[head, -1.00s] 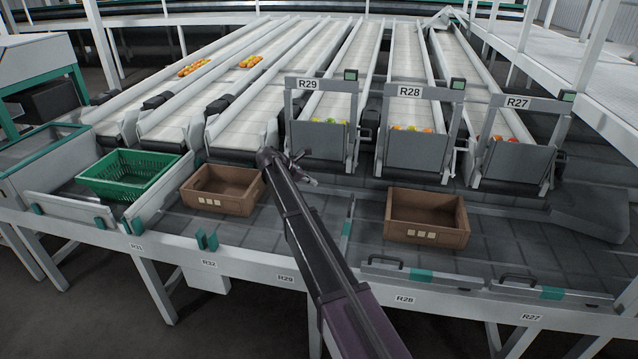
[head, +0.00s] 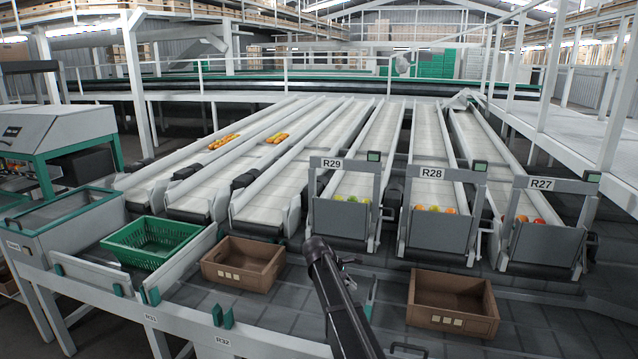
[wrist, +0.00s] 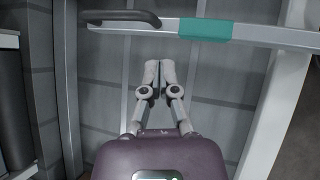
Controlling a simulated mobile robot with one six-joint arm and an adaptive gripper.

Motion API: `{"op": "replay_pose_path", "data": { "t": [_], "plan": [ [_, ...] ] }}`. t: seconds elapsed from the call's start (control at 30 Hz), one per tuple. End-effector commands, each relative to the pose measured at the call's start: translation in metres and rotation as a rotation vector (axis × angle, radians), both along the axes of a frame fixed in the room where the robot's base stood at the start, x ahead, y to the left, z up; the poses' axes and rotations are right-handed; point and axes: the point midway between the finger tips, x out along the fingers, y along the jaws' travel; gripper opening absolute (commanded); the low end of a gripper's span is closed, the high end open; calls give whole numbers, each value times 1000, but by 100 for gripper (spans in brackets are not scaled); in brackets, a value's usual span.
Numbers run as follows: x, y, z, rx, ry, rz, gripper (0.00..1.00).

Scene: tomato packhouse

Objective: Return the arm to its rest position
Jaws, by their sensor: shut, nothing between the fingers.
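My gripper (wrist: 152,73) shows in the wrist view with its two fingers together and nothing between them. It points toward a grey tiled surface with a bar carrying a green sleeve (wrist: 205,29) and a dark handle (wrist: 122,17) beyond the fingertips. In the head view my arm rises from the bottom edge, right of the middle.
A green crate (head: 116,243) and two brown crates, one left (head: 207,271) and one right (head: 412,311), stand on the table. Gates R29 (head: 340,219), R28 (head: 437,236) and R27 (head: 540,247) hold tomatoes behind them. Sloping conveyor lanes run back.

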Motion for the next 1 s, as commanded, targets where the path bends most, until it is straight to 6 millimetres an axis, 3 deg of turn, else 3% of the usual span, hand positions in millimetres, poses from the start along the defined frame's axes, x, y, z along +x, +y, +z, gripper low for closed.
{"op": "replay_pose_path", "data": {
  "t": [0.03, 0.3, 0.5, 0.7, 1.0],
  "plan": [
    [-31, -14, -4, 44, -32, -66, 0],
    [-139, -50, -25, 287, -203, -475, 0],
    [-214, -63, -35, 437, -292, -791, 0],
    [-263, -65, -39, 532, -337, -1029, 0],
    [-318, -65, -40, 620, -368, -1295, 0]
  ]
}}
